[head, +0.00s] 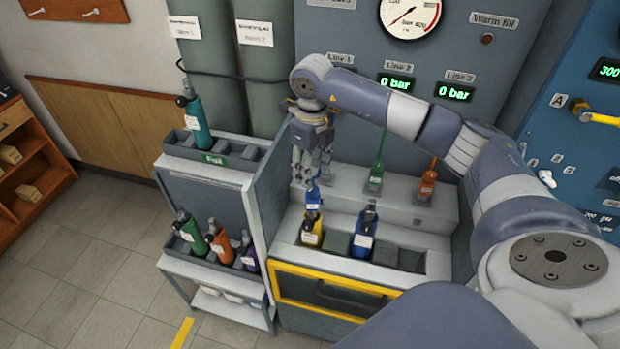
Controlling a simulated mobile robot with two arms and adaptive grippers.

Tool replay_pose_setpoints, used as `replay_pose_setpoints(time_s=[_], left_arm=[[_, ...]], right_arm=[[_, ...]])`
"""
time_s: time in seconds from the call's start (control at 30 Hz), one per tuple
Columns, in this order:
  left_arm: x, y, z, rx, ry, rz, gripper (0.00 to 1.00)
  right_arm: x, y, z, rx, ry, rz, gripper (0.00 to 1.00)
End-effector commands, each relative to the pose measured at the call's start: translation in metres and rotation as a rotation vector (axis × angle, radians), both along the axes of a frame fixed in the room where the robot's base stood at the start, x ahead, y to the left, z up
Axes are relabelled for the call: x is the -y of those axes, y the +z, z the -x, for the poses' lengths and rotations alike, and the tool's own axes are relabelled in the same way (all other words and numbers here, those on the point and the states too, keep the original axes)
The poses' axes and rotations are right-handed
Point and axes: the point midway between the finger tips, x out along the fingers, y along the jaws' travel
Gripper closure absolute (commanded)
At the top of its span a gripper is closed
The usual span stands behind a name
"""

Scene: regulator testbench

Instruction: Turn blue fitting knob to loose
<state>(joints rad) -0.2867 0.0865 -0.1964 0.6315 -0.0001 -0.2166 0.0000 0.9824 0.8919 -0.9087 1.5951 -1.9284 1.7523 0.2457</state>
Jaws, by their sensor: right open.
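The blue fitting (313,193) is a small upright part with a white label at the left end of the bench's ledge, below Line 1. My right gripper (311,173) reaches down from above, open, with its fingers close over the top of the blue fitting. The fingers hide the upper part of the fitting and its knob, so I cannot tell whether they touch it. My left gripper is not in view.
A green fitting (377,173) and an orange fitting (427,184) stand to the right on the ledge. A yellow bottle (312,232) and a blue bottle (364,236) stand in front. A rack (208,174) with several bottles is on the left.

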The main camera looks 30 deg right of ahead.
Motion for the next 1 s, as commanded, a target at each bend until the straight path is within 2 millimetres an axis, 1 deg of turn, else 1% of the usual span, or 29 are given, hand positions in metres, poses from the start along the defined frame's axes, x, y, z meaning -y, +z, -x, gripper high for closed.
replay_pose_setpoints(time_s=[0.03, 0.17, 0.3, 0.4, 0.47, 0.7, 0.77, 0.8, 0.87, 0.9, 1.0], left_arm=[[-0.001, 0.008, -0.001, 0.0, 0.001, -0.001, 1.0], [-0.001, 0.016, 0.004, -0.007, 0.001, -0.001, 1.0], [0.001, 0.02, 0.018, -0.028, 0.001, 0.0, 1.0], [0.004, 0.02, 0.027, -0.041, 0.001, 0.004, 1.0], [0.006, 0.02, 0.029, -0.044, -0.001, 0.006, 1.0], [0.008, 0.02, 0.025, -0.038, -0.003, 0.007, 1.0], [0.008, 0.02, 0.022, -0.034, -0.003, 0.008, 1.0], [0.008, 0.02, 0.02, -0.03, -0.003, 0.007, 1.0], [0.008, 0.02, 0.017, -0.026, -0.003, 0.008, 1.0], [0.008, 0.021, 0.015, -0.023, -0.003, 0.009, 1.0], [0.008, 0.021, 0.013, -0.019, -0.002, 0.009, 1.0]], right_arm=[[0.0, -0.007, 0.002, -0.005, 0.0, 0.0, 0.53], [0.0, -0.03, 0.002, -0.004, -0.001, 0.0, 0.53], [0.0, -0.047, 0.0, -0.002, 0.001, -0.002, 0.53], [0.0, -0.053, 0.0, 0.0, 0.001, -0.001, 0.53], [0.0, -0.055, 0.0, 0.001, 0.001, 0.0, 0.53], [0.0, -0.056, 0.0, 0.001, 0.001, 0.0, 0.53], [0.0, -0.056, 0.0, 0.001, 0.001, 0.0, 0.67], [0.0, -0.056, 0.0, 0.001, 0.001, 0.0, 0.76], [0.0, -0.056, 0.0, 0.001, 0.001, 0.0, 0.89], [0.0, -0.056, 0.0, 0.001, 0.001, 0.0, 0.98], [0.0, -0.056, 0.0, 0.002, 0.001, -0.001, 0.98]])
